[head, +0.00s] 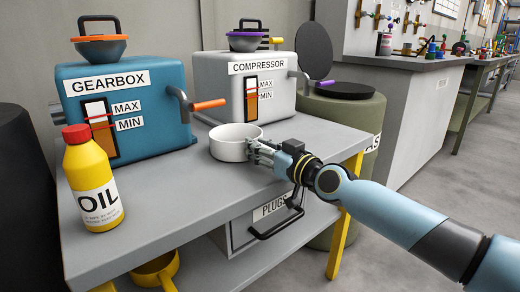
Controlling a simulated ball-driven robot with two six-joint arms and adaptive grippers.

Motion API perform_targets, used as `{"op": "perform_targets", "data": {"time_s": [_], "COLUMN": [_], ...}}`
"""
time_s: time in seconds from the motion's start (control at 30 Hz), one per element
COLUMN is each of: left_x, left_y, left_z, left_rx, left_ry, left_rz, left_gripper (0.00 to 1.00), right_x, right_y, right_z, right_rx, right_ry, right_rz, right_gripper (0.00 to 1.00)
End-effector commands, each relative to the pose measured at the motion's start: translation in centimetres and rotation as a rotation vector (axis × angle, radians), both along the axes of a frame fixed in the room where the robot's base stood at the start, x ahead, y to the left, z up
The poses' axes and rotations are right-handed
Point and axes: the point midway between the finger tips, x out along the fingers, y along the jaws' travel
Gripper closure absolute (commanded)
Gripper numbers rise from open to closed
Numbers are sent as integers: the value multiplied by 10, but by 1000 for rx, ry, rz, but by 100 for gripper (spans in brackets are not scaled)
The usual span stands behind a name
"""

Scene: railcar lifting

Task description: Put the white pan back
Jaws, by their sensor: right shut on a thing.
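The white pan (232,143) is a round, shallow pan on the grey bench top (160,205), in front of the gap between the gearbox and the compressor. My right gripper (262,151) is at the pan's right side, shut on it. The fingers cover part of the pan's right wall. The pan looks level and at or very near the bench surface; I cannot tell whether it touches. My left gripper is not in view.
The blue gearbox (145,120) and white compressor (222,92) stand at the back of the bench. A yellow oil bottle (92,185) stands at the left. Below are a plugs drawer (240,232) and a yellow pan (155,270). A green drum (350,115) is behind right.

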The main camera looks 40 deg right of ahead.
Motion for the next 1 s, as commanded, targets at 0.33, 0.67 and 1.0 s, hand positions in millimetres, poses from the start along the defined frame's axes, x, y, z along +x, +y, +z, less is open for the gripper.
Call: {"op": "perform_targets", "data": {"time_s": [0.33,0.67,1.0], "left_x": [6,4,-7], "left_y": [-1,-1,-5], "left_z": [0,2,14], "left_rx": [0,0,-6], "left_ry": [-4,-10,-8], "left_rz": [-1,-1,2], "left_gripper": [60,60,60], "right_x": [0,0,-74], "right_y": [0,0,-5], "right_z": [-2,2,2], "right_rx": [0,0,-2], "right_ry": [1,0,5], "right_rz": [0,0,2], "right_gripper": [52,52,52]}}
